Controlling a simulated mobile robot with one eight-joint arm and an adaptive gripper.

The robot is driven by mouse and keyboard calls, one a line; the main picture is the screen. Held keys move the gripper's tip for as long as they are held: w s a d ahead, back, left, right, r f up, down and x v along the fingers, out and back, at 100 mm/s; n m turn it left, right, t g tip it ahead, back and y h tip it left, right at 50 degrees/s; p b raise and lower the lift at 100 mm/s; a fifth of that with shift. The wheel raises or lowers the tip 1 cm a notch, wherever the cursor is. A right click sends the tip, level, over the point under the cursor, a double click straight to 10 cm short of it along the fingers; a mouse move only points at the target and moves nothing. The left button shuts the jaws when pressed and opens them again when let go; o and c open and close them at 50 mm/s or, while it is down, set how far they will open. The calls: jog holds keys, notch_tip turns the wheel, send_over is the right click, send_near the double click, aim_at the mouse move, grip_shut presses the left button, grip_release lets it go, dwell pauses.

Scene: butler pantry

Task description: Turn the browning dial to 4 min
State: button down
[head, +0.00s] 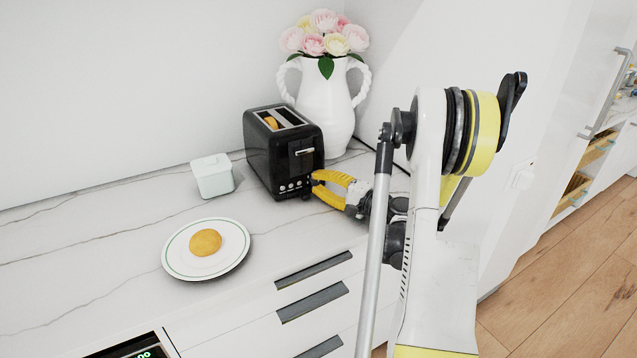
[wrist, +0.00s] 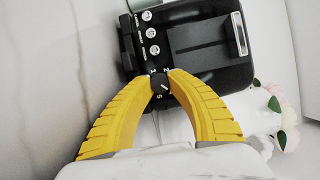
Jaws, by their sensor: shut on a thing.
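The black toaster (head: 275,155) stands on the counter against the wall, with bread in a top slot. Its front, with several round buttons and a lever, shows in the wrist view (wrist: 205,45). The browning dial (wrist: 159,84) is a small dark knob at the end of the button row, with pale numbers around it. My gripper (head: 314,182) reaches the toaster's lower right front. In the wrist view its yellow fingers (wrist: 160,80) are shut on the dial, one on each side. The fingertips cover part of the dial scale, so I cannot read its setting surely.
A white plate (head: 175,262) with a round bun (head: 205,242) lies at the front of the counter. A small pale box (head: 212,176) stands left of the toaster. A white vase (head: 325,100) of flowers stands close behind it. Counter left of the plate is clear.

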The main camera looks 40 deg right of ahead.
jog(key=c, duration=1.5)
grip_release()
jog(key=s, duration=0.4)
jog(key=s+d, duration=0.1)
jog(key=s, duration=0.3)
jog(key=s+d, duration=0.1)
jog(key=s, duration=0.3)
jog(key=shift+r, duration=0.15)
